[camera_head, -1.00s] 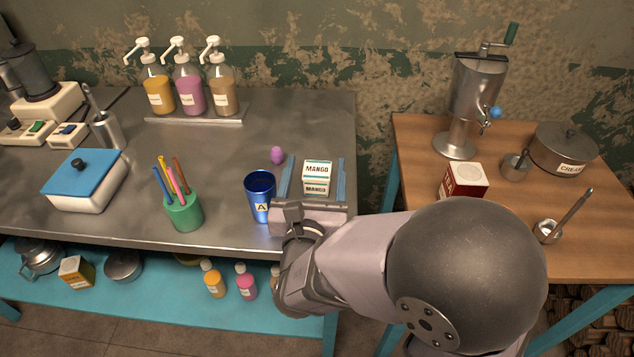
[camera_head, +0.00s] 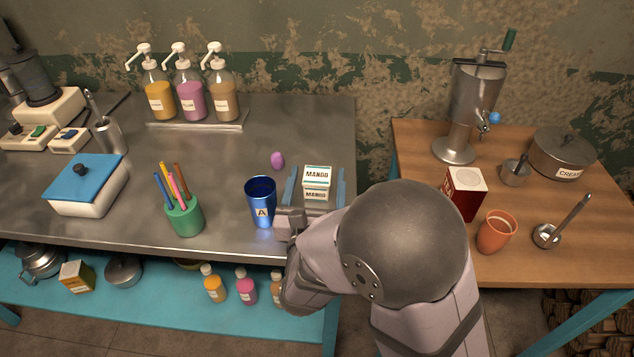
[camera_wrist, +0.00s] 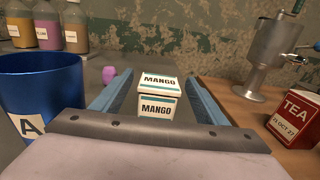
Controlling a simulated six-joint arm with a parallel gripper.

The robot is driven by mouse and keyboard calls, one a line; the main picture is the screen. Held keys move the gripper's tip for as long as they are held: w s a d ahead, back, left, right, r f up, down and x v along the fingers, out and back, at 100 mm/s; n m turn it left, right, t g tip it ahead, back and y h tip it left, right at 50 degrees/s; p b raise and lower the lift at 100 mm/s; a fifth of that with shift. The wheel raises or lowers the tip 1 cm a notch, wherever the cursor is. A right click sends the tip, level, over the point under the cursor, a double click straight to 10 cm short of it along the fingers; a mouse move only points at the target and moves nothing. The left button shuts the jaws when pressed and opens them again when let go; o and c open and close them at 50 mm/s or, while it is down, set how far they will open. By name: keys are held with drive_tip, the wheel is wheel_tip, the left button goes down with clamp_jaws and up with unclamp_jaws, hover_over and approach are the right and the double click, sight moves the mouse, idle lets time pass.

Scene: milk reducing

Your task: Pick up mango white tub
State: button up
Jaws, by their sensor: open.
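The mango white tub (camera_head: 316,183) is a small white box with a teal stripe and "MANGO" lettering. It stands on the steel counter near its right end. In the wrist view the tub (camera_wrist: 158,97) sits between the two blue fingers of my gripper (camera_wrist: 157,90). In the head view my gripper (camera_head: 314,186) reaches over the counter from the front, with one finger on each side of the tub. The jaws are open, and a gap shows at least on the tub's right side. My arm hides the counter just in front of the tub.
A blue cup (camera_head: 261,203) marked "A" stands close left of my gripper. A purple egg-shaped thing (camera_head: 278,160) lies behind the cup. A green pen holder (camera_head: 184,215) stands further left. A red tea box (camera_head: 464,195) and an orange cup (camera_head: 496,232) are on the wooden table (camera_head: 420,150).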

sight(318, 167)
drive_tip(key=shift+w+p, duration=0.45)
drive_tip(key=shift+w, duration=2)
drive_tip(key=shift+r, duration=0.1)
drive_tip(key=c, duration=1.2)
